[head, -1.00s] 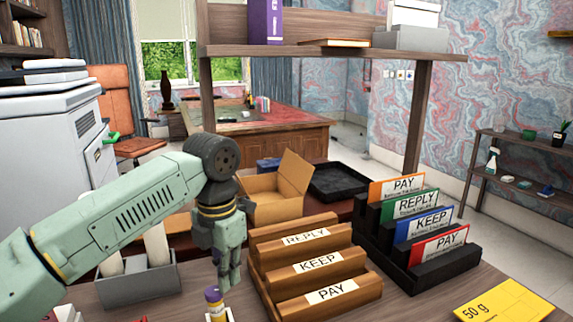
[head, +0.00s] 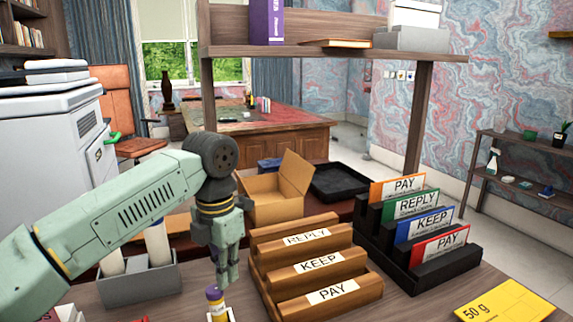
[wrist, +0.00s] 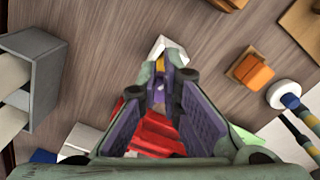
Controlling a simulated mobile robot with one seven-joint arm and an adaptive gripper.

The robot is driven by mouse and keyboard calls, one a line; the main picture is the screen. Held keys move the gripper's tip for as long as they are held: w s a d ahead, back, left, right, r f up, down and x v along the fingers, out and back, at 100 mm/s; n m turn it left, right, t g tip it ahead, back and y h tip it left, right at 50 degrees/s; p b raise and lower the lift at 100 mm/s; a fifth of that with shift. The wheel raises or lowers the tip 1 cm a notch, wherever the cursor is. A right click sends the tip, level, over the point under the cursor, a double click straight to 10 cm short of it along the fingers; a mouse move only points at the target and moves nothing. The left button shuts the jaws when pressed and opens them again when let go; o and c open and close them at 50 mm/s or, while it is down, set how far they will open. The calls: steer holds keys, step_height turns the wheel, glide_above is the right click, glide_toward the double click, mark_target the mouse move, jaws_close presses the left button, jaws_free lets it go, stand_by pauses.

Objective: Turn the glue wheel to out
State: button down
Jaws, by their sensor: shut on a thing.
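The glue stick (head: 216,303) has a purple and yellow body and stands near the front edge of the desk in the head view, beside a small white piece. In the wrist view, a yellow part of the glue stick (wrist: 160,66) shows at my fingertips, in front of a white shape. My gripper (head: 228,283) points down, with its tips close to the top of the glue stick. In the wrist view my gripper (wrist: 160,77) has its fingertips drawn together, shut on the glue stick. The fingers hide most of it, and I cannot read which way the wheel is turned.
A wooden letter rack (head: 310,245) stands just right of my gripper, with a black rack (head: 405,278) beyond it. A grey holder (head: 140,288) with white rolls stands on the left. A yellow 50 g card (head: 505,303) lies at the right front.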

steer(key=r+p, duration=0.2)
steer(key=r, duration=0.1)
steer(key=r+p, duration=0.2)
steer(key=shift+w+a, duration=0.1)
steer(key=shift+w, duration=0.2)
